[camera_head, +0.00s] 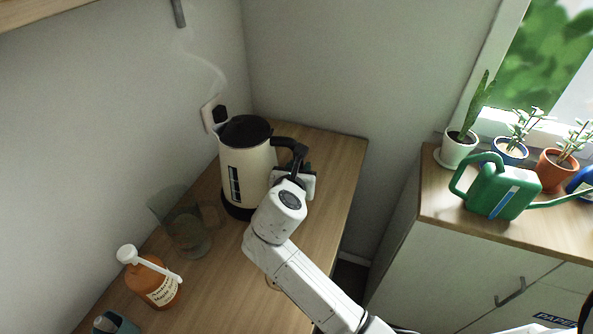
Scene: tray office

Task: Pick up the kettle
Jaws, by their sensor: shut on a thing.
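The cream kettle (249,172) with a black lid, black handle and black base stands upright near the far end of the wooden counter, close to the corner. Its handle is on the right side. My gripper (300,168) is at the handle, shut on it, with the wrist on the right of the kettle. The fingers are partly hidden by my own wrist and the handle. The kettle appears to be on its dark base; I cannot tell whether there is a gap under it.
A clear glass vessel (186,238) stands left of the kettle, with an orange pump bottle (157,284) nearer. A wall socket (213,115) with a black plug is behind. On the right cabinet are a green watering can (500,190) and several potted plants.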

